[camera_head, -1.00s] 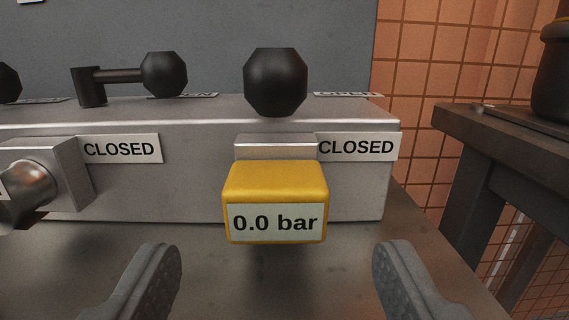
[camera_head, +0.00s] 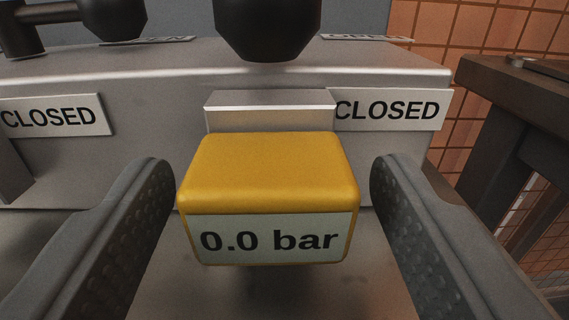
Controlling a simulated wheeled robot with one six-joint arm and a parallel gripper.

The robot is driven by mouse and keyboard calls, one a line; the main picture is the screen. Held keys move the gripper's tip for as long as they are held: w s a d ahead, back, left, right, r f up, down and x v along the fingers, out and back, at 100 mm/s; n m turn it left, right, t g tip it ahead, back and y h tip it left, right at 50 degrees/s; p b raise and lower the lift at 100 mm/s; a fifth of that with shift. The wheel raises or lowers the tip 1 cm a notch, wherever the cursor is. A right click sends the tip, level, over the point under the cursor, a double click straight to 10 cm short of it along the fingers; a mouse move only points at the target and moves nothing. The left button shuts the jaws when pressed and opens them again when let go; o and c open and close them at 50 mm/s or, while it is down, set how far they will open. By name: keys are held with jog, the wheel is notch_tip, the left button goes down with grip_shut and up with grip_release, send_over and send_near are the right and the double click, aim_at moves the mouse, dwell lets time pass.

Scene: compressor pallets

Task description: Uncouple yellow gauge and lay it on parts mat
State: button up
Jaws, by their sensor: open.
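The yellow gauge (camera_head: 268,172) is a rounded block whose front label reads "0.0 bar". It sits at the front of a grey metal block (camera_head: 300,104) on the manifold (camera_head: 160,77). My gripper (camera_head: 272,190) is open, with one finger to the left of the gauge and one to the right. A gap shows between each finger and the gauge's sides. Above the gauge is a black valve knob (camera_head: 265,28), with a "CLOSED" plate (camera_head: 390,109) to its lower right. I see no parts mat in this view.
A second black knob with its lever (camera_head: 112,18) is at upper left, above another "CLOSED" plate (camera_head: 52,116). A dark table (camera_head: 520,95) stands at the right, before an orange tiled wall (camera_head: 430,45).

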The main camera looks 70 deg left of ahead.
aim_at(272, 240)
dwell(0.6)
jog(key=c, duration=1.3)
jog(key=shift+d, duration=0.1)
jog(key=shift+v, duration=2.9)
